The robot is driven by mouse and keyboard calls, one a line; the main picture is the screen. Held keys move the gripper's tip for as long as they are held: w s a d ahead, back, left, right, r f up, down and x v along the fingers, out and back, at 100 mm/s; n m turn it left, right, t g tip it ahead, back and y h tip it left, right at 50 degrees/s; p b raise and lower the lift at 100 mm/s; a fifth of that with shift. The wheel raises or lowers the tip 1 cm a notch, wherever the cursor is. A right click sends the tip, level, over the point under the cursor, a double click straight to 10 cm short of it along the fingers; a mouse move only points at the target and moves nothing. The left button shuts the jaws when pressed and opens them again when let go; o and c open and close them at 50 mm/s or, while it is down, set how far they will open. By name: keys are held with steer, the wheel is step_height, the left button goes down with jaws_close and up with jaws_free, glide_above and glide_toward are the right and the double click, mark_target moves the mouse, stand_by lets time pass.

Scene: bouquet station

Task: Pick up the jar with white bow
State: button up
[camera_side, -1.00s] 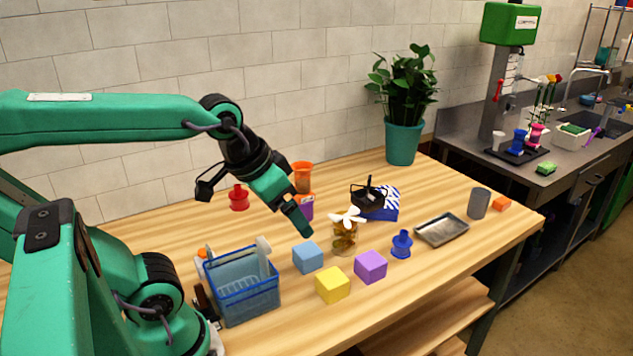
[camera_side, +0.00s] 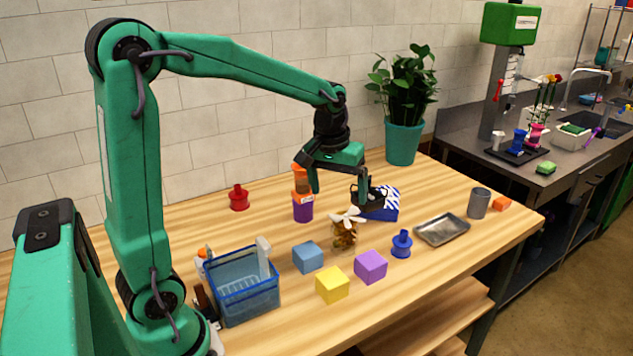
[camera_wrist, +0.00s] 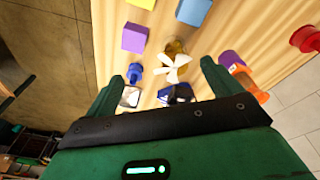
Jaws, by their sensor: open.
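The jar with the white bow (camera_side: 344,236) stands upright on the wooden table, with amber contents and a white bow on top. In the wrist view the jar (camera_wrist: 176,47) shows beyond and between the fingers, with its bow spread over it. My gripper (camera_side: 339,194) is open and empty. It hangs above the table, higher than the jar and slightly behind it, not touching it. In the wrist view my gripper (camera_wrist: 170,70) has its two green fingers wide apart.
Blue (camera_side: 307,257), yellow (camera_side: 332,285) and purple (camera_side: 370,266) blocks lie in front of the jar. A blue spool (camera_side: 401,244) and metal tray (camera_side: 442,230) are at right. A purple-orange container (camera_side: 303,206) stands behind left. A blue-white box (camera_side: 380,205) is behind right. A blue basket (camera_side: 240,285) is at left.

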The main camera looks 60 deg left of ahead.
mark_target(345, 217)
steer(key=w+a+f+n, duration=0.1)
steer(key=w+a+f, duration=0.1)
steer(key=f, duration=0.1)
steer(key=w+a+f+n+g, duration=0.1)
steer(key=w+a+f, duration=0.1)
steer(key=f, duration=0.1)
steer(key=w+a+f+n, duration=0.1)
steer(key=w+f, duration=0.1)
steer(key=f, duration=0.1)
steer(key=shift+w+a+g, duration=0.35)
steer(key=shift+a+g, duration=0.05)
steer(key=shift+f, duration=0.1)
steer(key=shift+f, duration=1.2)
steer(key=shift+f, duration=0.15)
steer(key=shift+d+f, duration=0.1)
steer(key=shift+f, duration=2.35)
steer(key=shift+c, duration=0.4)
steer(key=c, duration=1.3)
